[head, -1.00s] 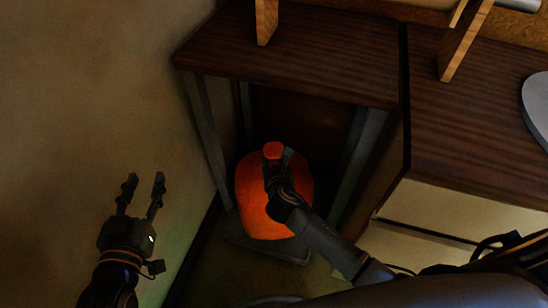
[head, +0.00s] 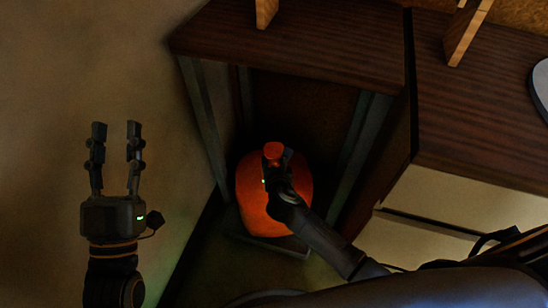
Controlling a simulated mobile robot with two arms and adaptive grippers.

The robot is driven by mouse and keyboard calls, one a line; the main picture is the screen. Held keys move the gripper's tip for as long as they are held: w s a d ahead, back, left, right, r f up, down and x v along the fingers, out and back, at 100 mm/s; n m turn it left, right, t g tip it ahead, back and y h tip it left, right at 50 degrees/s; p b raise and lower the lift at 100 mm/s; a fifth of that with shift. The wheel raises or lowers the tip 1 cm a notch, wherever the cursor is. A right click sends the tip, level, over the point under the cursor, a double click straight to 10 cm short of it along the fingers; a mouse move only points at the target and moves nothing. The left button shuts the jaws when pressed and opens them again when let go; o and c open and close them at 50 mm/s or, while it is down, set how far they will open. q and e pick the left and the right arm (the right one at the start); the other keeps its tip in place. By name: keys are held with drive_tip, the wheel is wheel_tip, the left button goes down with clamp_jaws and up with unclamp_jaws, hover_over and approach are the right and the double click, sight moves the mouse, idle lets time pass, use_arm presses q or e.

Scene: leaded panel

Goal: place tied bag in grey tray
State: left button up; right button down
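The tied bag (head: 257,208) is orange with a knotted red-orange top (head: 273,150). It is upright in the recess under the dark wooden desk, over the grey tray (head: 290,245). The tray's front rim shows below the bag; whether the bag's base touches the tray is hidden. My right gripper (head: 276,165) reaches in from the lower right and appears shut on the bag's neck, just below the knot. Its fingers are partly hidden by the gripper itself. My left gripper (head: 115,140) is open and empty, pointing up in the picture, well left of the bag.
The desk top (head: 300,40) overhangs the recess, with grey metal legs (head: 203,120) on both sides. A pale drawer unit (head: 440,195) stands at the right. A plain wall is at the left. Wooden supports and a grey round object (head: 541,85) are on the desk.

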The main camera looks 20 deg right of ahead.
use_arm(q)
drive_tip(key=shift+s+r, duration=0.2)
drive_tip(key=shift+r, duration=0.15)
use_arm(e)
drive_tip(key=shift+w+r, duration=0.1)
drive_tip(key=shift+r, duration=0.05)
drive_tip(key=c, duration=0.9)
unclamp_jaws()
drive_tip(key=shift+f, duration=0.25)
drive_tip(key=shift+c, duration=0.2)
drive_tip(key=shift+s, duration=0.2)
